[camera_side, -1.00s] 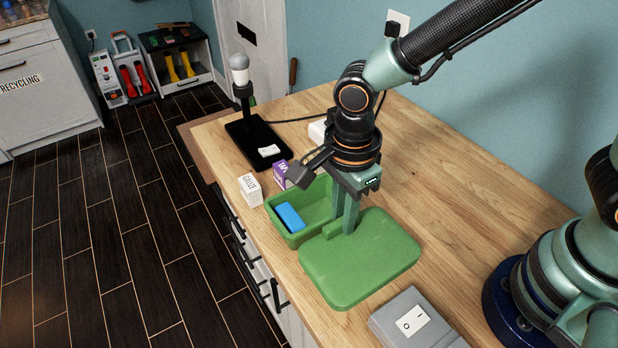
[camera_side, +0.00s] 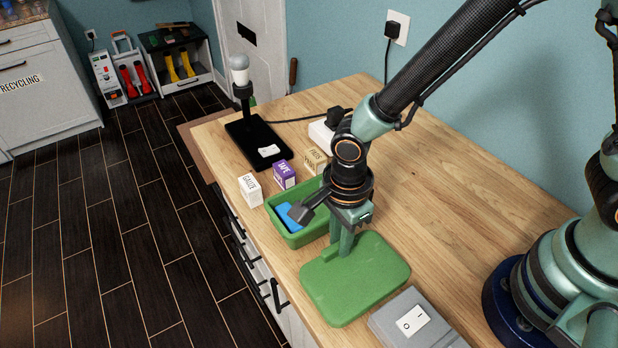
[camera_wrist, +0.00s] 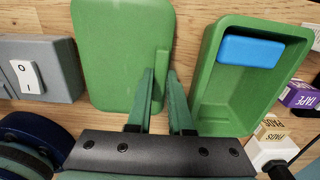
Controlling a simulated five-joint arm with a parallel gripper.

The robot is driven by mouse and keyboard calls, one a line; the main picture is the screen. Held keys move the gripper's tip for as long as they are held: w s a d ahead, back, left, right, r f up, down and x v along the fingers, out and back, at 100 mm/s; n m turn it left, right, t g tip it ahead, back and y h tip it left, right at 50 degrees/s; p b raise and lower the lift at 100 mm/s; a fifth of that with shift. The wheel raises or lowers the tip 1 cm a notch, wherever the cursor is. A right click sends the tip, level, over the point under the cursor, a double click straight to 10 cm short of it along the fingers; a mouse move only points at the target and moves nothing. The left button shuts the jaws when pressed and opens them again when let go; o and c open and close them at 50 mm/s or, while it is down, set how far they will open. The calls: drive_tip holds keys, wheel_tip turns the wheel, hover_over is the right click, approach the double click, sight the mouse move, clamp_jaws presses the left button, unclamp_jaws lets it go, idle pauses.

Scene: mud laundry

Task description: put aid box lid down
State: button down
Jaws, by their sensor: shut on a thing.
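The green aid box lid (camera_side: 355,280) is held flat, right side of the box, close over the worktop. I cannot tell whether it touches the wood. My gripper (camera_side: 341,250) points down and is shut on the raised rib at the lid's box-side edge. In the wrist view the lid (camera_wrist: 118,50) extends left from my fingers (camera_wrist: 161,78). The green aid box (camera_side: 292,240) stands open beside it, with a blue block (camera_side: 285,215) inside; the arm hides part of the box. In the wrist view the box (camera_wrist: 205,95) lies apart from the lid.
A grey switch box (camera_side: 385,322) sits close to the lid's near side. White gauze (camera_side: 251,190), purple tape (camera_side: 285,174) and tan pads (camera_side: 315,161) boxes stand beyond the aid box. A lamp (camera_side: 241,90) stands farther back. The worktop (camera_side: 450,200) is clear to the right.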

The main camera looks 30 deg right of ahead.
drive_tip(key=c, duration=0.8)
unclamp_jaws()
wheel_tip(320, 180, up, 12)
drive_tip(key=shift+w+d+r+n+t, duration=0.2)
drive_tip(key=shift+d+r+n+t, duration=1.15)
drive_tip(key=shift+d+n, duration=1.9)
drive_tip(key=shift+w+d+r+n+t, duration=0.2)
drive_tip(key=shift+d+r+n+t, duration=0.3)
drive_tip(key=shift+d+r+n, duration=2.6)
drive_tip(key=shift+w+d+r+n+t, duration=0.2)
drive_tip(key=shift+d+r+n+t, duration=0.65)
drive_tip(key=shift+d+n, duration=2.55)
drive_tip(key=shift+d+f+m, duration=0.1)
drive_tip(key=shift+d+m, duration=0.65)
